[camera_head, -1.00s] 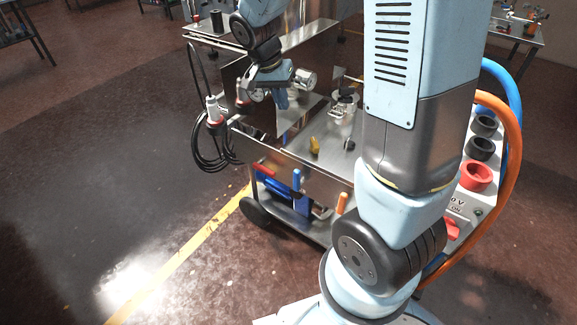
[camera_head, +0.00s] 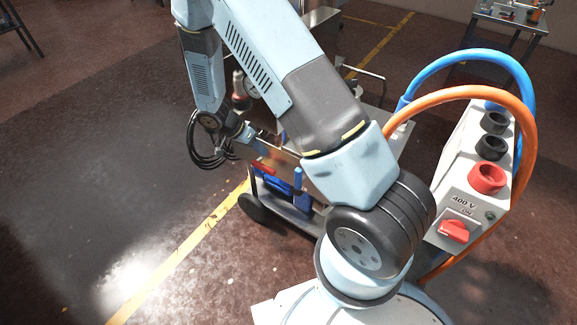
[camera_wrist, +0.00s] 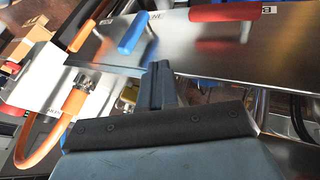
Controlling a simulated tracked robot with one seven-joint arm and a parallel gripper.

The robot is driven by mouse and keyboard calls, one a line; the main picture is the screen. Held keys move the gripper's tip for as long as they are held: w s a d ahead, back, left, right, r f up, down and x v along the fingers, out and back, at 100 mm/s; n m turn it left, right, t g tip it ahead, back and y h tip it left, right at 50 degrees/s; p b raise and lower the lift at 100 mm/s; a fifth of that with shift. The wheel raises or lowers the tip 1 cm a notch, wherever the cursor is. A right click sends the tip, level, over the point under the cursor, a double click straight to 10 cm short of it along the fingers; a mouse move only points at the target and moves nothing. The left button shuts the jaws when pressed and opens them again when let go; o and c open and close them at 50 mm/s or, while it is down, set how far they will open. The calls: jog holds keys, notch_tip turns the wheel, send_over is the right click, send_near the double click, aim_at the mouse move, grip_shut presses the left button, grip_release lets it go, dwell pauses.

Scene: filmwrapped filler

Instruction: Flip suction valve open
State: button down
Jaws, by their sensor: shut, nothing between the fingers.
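A steel panel (camera_wrist: 180,50) carries valve levers, and which one is the suction valve I cannot tell, as its small labels are only partly legible. In the wrist view a blue lever (camera_wrist: 133,33) stands near the panel's middle, a red lever (camera_wrist: 225,12) to its right and an orange lever (camera_wrist: 82,35) to its left. In the head view the red lever (camera_head: 263,168) and blue lever (camera_head: 298,178) show at the cart's front; my arm hides the orange one. My gripper (camera_wrist: 160,70) is shut and empty, its tips appearing just below the blue lever, with no clear contact.
A black coiled cable (camera_head: 203,150) hangs at the cart's left corner. A white box with a red switch (camera_head: 453,231), sockets and thick orange (camera_head: 530,160) and blue hoses stands at right. Open floor (camera_head: 90,200) lies left of the cart.

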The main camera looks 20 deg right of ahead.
aim_at(298, 179)
jog(key=shift+d+f, duration=0.1)
jog(key=shift+f, duration=0.15)
jog(key=shift+w, duration=0.1)
jog(key=shift+s+d+f, duration=0.8)
jog(key=shift+d+f, duration=0.55)
jog(key=shift+d, duration=0.05)
jog(key=shift+s+d+f, duration=0.8)
jog(key=shift+d+f, duration=0.5)
jog(key=shift+d, duration=0.1)
jog(key=shift+s+d+f, duration=0.8)
jog(key=shift+d+f, duration=0.55)
jog(key=shift+d, duration=0.05)
jog(key=shift+a, duration=0.2)
